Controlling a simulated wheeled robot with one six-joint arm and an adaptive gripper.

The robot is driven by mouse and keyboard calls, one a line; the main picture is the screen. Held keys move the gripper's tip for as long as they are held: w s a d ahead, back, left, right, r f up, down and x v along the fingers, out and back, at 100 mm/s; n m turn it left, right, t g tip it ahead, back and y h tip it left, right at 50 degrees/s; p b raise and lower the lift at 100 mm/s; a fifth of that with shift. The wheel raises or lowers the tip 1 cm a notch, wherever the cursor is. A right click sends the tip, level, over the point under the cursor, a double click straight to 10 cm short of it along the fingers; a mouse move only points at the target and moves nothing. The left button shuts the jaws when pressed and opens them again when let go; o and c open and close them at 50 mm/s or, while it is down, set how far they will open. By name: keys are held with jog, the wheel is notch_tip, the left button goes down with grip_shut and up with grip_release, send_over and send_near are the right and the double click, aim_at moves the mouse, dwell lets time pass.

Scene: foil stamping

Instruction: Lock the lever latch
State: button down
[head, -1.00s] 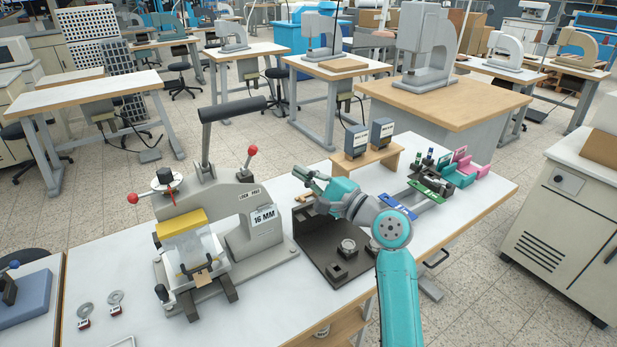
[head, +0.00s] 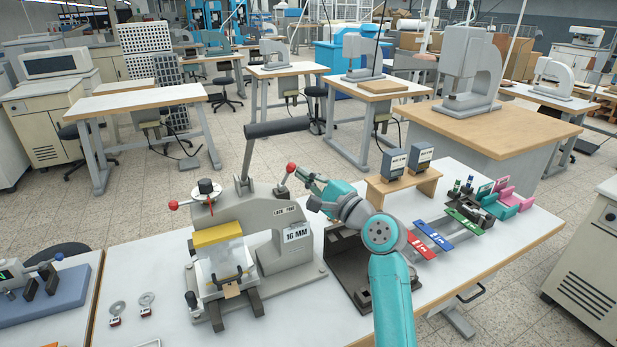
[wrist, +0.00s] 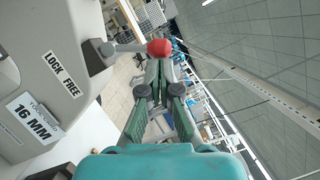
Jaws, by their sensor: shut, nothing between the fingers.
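The lever latch is a short grey lever with a red ball knob (head: 291,168), standing up on the right side of the grey press (head: 262,215), above the "LOCK FREE" label (head: 285,211). In the wrist view the red knob (wrist: 159,47) sits at the end of its grey arm, just beyond my fingertips. My gripper (head: 303,176) is shut and empty, just right of the knob. The wrist view shows my gripper (wrist: 157,68) with its fingers together, pointing at the knob. Whether they touch it I cannot tell.
A long black-gripped handle (head: 277,128) rises from the press. Another red knob (head: 173,205) is on its left side. A dark fixture (head: 345,262) lies below my arm, and a wooden stand (head: 402,190) with two boxes is behind it. Coloured pieces lie to the right.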

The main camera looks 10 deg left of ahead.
jog(key=shift+s+a+r+n+g, duration=0.15)
jog(key=shift+a+r+n, duration=0.1)
jog(key=shift+n, duration=0.4)
jog(key=shift+s+a+r+n+g, duration=0.15)
jog(key=shift+r+n, duration=0.1)
jog(key=shift+n, duration=0.4)
jog(key=shift+s+a+r+n+g+h, duration=0.15)
jog(key=shift+a+r+n+h, duration=0.1)
jog(key=shift+n, duration=0.35)
jog(key=shift+s+a+r+n+g+h, duration=0.15)
jog(key=shift+a+r+n+h, duration=0.1)
jog(key=shift+n, duration=0.35)
jog(key=n, duration=0.1)
jog(key=s+a+n+h, duration=0.1)
jog(key=n, duration=0.1)
jog(key=a+n, duration=0.1)
jog(key=shift+s+a+r+n+h, duration=0.2)
jog(key=shift+s+r+n+h, duration=0.05)
jog(key=shift+s+n+h, duration=0.1)
jog(key=shift+a, duration=0.15)
